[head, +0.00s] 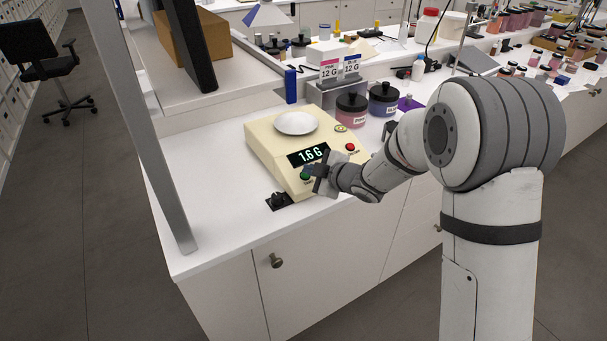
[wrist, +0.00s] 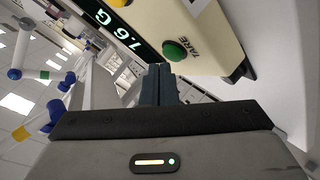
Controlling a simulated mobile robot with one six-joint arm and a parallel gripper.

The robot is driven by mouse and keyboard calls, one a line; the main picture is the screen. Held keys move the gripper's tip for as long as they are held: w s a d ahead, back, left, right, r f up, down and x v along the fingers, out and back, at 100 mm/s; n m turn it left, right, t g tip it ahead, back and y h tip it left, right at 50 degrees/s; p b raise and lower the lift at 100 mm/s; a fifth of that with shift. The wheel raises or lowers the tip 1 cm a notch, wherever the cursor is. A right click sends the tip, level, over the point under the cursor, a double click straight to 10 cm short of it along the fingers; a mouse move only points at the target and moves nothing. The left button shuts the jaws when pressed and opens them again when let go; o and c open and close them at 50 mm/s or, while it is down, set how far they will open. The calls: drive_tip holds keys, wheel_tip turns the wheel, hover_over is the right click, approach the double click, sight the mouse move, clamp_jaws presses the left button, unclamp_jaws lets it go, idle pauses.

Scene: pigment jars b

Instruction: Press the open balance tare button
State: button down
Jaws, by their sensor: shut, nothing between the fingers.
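The cream balance (head: 262,140) stands on the white counter with an empty white pan (head: 296,123). Its display (head: 308,155) reads 1.6 G. A green button (head: 305,176) sits at the front corner below the display. In the wrist view the green button (wrist: 175,50) has a dark label beside it, which seems to read TARE. My gripper (head: 313,180) is at the balance's front, close beside the green button. In the wrist view its shut fingertips (wrist: 158,70) are empty and just short of the button's edge; I cannot tell whether they touch it.
The balance also has a red button (head: 350,147) and a yellow one (head: 341,128). A small black fixture (head: 279,200) lies by its front left. A pink jar (head: 351,110) and a blue jar (head: 384,98) with black lids stand behind. The counter's front left is clear.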

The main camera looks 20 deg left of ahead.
drive_tip(key=shift+w+a+f+b, duration=0.1)
drive_tip(key=shift+a+f+b, duration=0.05)
drive_tip(key=shift+f+b, duration=0.3)
idle(0.5)
drive_tip(key=shift+r, duration=0.15)
drive_tip(key=shift+s+d+r+p, duration=0.1)
drive_tip(key=shift+d+r+p, duration=0.05)
drive_tip(key=shift+r+p, duration=0.2)
drive_tip(key=shift+s+d+r+p, duration=0.1)
drive_tip(key=shift+r+p, duration=0.15)
drive_tip(key=shift+r, duration=0.15)
wheel_tip(320, 180, up, 6)
drive_tip(key=s+d+p, duration=0.1)
drive_tip(key=p, duration=0.3)
drive_tip(key=shift+s+d+f, duration=0.2)
drive_tip(key=shift+d, duration=0.15)
